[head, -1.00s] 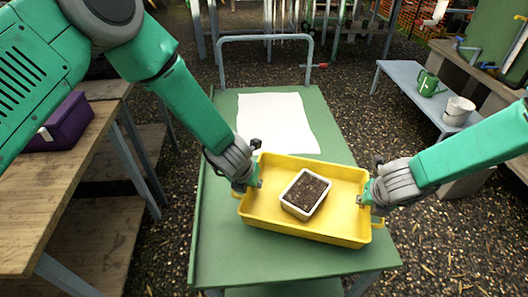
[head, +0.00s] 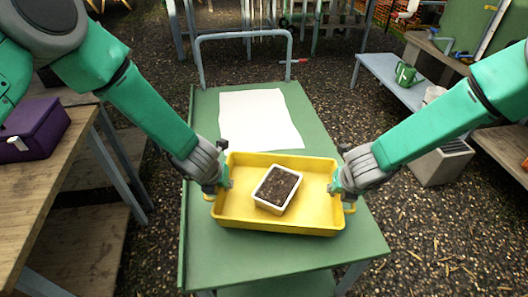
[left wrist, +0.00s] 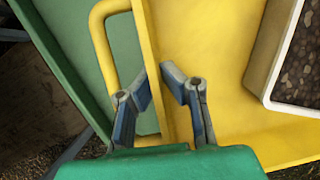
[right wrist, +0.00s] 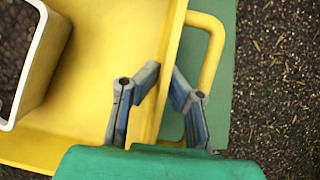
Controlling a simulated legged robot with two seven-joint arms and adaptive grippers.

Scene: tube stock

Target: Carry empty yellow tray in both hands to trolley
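The yellow tray (head: 322,200) is over the green trolley top (head: 225,262), level as far as I can see; I cannot tell whether it touches. It is not empty: a white pot of dark soil (head: 276,189) stands in it. My left gripper (head: 226,182) is shut on the tray's left end wall, one finger inside and one outside, beside the yellow handle loop (left wrist: 103,55). My right gripper (head: 335,188) is shut on the right end wall the same way, beside the other loop (right wrist: 214,55). The wrist views show the left fingertips (left wrist: 162,82) and right fingertips (right wrist: 164,82) astride the walls.
A white sheet (head: 258,118) lies on the trolley top behind the tray. The trolley's grey push rail (head: 245,35) rises at the far end. A wooden bench with a purple box (head: 35,130) is at left. A grey bench with a green watering can (head: 405,74) is at right.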

